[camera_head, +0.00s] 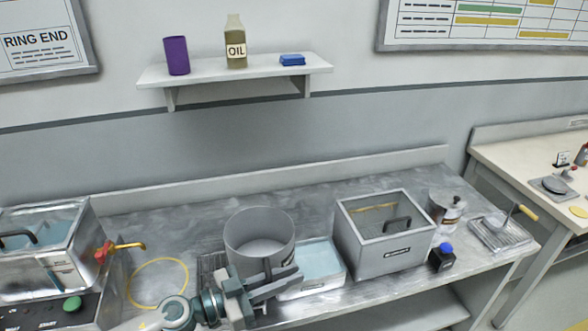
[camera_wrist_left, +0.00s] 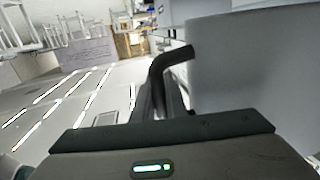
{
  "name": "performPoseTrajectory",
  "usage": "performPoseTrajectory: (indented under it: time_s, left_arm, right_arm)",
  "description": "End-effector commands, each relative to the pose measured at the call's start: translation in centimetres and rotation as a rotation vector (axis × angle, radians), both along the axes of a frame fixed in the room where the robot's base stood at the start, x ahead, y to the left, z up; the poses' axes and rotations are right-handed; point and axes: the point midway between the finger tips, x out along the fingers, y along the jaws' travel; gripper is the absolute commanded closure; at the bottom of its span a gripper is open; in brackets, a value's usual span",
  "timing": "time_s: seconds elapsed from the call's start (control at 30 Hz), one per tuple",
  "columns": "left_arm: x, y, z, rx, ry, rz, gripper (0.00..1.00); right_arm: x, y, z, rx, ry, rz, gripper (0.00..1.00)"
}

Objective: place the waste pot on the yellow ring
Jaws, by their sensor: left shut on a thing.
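The waste pot (camera_head: 258,226) is a large grey, open-topped pot with a dark handle, right of the yellow ring in the head view. The yellow ring (camera_head: 187,270) is a thin outline on the steel bench; nothing stands inside it. My left gripper (camera_head: 272,283) is at the front of the pot, shut on its handle. In the left wrist view, the dark handle (camera_wrist_left: 160,80) rises between the jaws and the pot's grey wall (camera_wrist_left: 255,70) fills the right side. I cannot tell whether the pot's base touches the bench. My right gripper is not in view.
A steel washer (camera_head: 45,250) with a brass tap (camera_head: 125,246) stands left of the ring. A dark grate (camera_head: 210,263) lies by the pot's left side.

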Motion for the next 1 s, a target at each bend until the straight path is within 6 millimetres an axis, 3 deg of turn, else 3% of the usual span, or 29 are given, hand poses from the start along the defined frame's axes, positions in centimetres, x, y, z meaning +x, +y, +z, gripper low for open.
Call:
performPoseTrajectory:
  time_s: [0.57,1.0]
  left_arm:
    - [-0.9,-0.9,2.4,0.001,-0.005,0.074,1.0]
    - [-2.1,-0.2,5.2,-0.003,0.002,0.255,1.0]
  right_arm:
    - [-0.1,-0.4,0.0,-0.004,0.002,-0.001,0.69]
    - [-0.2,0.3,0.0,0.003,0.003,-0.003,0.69]
